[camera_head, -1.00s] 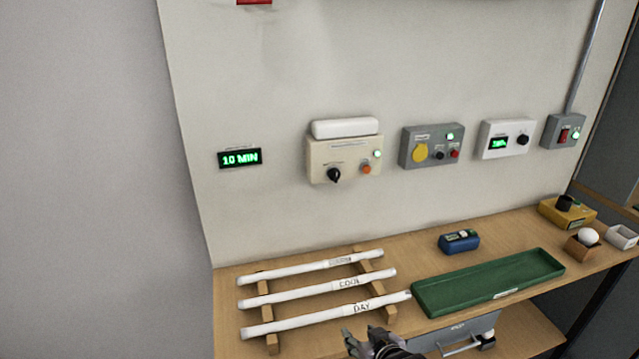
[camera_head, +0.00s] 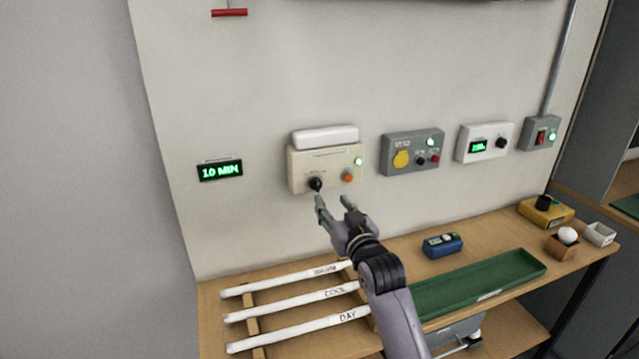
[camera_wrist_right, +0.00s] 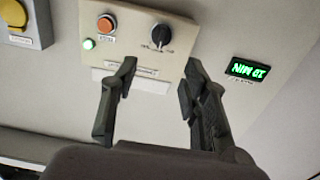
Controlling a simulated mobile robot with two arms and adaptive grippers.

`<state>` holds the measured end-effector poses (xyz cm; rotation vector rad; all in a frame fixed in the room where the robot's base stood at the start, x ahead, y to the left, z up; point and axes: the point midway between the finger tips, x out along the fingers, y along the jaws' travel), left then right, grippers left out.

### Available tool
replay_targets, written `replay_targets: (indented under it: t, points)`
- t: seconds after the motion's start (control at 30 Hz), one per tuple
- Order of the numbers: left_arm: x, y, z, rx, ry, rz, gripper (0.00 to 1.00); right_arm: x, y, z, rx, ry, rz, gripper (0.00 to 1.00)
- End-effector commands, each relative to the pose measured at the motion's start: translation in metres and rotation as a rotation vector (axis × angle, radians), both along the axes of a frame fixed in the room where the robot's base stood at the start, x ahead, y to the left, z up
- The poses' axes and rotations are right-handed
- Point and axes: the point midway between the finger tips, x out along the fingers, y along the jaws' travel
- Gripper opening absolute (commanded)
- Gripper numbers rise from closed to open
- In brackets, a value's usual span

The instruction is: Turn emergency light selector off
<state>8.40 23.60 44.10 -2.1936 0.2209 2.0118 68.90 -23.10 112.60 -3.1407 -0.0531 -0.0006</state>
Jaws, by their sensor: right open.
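The emergency light unit (camera_head: 330,165) is a cream box with a white lamp bar on top, mounted on the wall. Its black selector knob (camera_head: 315,184) is at the lower left of the box, beside an orange button (camera_head: 348,177) and a lit green lamp (camera_head: 358,161). My right gripper (camera_head: 333,203) is open and empty, just below and in front of the box, apart from the knob. In the right wrist view, which is upside down, the selector knob (camera_wrist_right: 161,36) shows beyond the two spread fingers (camera_wrist_right: 155,100). My left gripper is out of view.
A green "10 MIN" display (camera_head: 220,170) is left of the box. A grey panel with a yellow cover (camera_head: 412,152) is to its right. Below, white tubes (camera_head: 290,307) lie on a rack on the wooden bench, with a green tray (camera_head: 480,281) beside them.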

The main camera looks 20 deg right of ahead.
Motion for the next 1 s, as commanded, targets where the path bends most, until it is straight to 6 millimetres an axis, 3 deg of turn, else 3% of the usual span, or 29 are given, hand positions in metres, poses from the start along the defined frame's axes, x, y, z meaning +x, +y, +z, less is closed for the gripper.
replay_targets:
  t: [0.2, 0.5, 0.7, 1.0]
  points:
    - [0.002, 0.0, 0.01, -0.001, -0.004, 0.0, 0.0, 0.043, 0.002, 0.002, 0.0, 0.001, 0.0, 0.42]
    - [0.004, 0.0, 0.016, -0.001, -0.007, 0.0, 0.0, 0.085, 0.003, 0.001, 0.0, 0.0, 0.001, 0.42]
    - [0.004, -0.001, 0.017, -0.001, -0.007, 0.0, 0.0, 0.097, 0.004, 0.0, -0.001, 0.001, 0.001, 0.42]
    - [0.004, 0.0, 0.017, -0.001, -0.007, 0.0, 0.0, 0.098, 0.004, -0.001, -0.001, 0.0, 0.001, 0.42]
